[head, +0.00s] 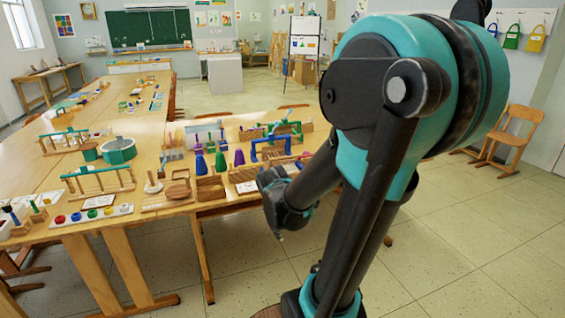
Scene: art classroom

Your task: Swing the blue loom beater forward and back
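A blue frame-shaped bar (269,142), which looks like the loom beater, stands upright over a wooden base on the near right part of the long table (150,106). My gripper (280,236) hangs low at the table's near right edge, over the floor. It is in front of the blue bar and lower, apart from it. The gripper is small and partly hidden by my own wrist, so its finger opening is unclear. My large arm covers the right middle of the view.
Close to the blue bar stand a green frame (284,127), purple and green cones (220,162) and a wooden box (210,188). A teal round pot (118,151) is farther left. Open floor (450,245) lies right of the table; a wooden chair (515,138) stands at the far right.

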